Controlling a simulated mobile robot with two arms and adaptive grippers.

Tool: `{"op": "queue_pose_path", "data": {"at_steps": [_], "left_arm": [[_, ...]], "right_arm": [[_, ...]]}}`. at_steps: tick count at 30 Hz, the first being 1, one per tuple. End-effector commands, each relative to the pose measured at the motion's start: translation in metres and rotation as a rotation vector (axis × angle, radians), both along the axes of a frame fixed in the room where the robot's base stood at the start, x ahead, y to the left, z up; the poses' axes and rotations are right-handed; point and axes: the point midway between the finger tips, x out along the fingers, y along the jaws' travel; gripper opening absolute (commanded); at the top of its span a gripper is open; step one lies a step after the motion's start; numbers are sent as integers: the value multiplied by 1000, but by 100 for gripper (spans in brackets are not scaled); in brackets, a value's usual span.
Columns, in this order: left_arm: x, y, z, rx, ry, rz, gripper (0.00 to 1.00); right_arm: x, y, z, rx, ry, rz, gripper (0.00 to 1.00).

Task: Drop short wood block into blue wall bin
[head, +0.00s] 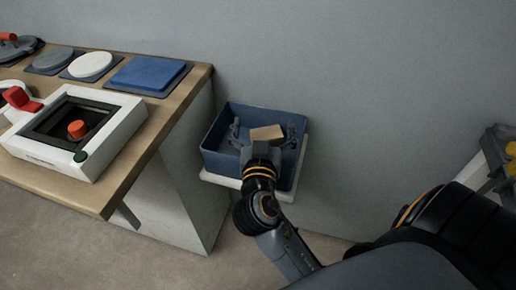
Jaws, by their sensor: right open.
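The blue wall bin (218,164) sits on a white ledge against the grey wall, right of the workbench. The short wood block (267,133) is tan and shows within the bin's outline, just beyond my right gripper. My right gripper (263,148) is over the front part of the bin and is open. Its arm comes up from the lower right. Whether the block touches the fingers or rests on the bin's contents cannot be told. Dark grey parts (236,132) lie in the bin beside the block. My left gripper is not in view.
The wooden workbench (150,150) at left holds a white framed box (115,120) with a red knob, a blue pad (148,74) and round discs (91,65). Its right edge is close to the bin. A grey and yellow item (500,155) stands at far right. The wall is bare.

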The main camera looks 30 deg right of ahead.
Motion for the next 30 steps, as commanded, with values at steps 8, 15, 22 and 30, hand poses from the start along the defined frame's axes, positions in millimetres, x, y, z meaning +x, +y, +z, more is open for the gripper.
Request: {"op": "queue_pose_path", "data": {"at_steps": [8, 15, 22, 30], "left_arm": [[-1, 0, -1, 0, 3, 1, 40], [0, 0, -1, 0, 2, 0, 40], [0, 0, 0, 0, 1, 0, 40], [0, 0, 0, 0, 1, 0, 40]], "right_arm": [[-22, 16, -1, 3, 4, 1, 100], [-51, 39, -1, 0, 4, 1, 100], [-60, 45, 0, 0, 0, 0, 100], [-60, 45, 0, 0, 0, 0, 100]]}}
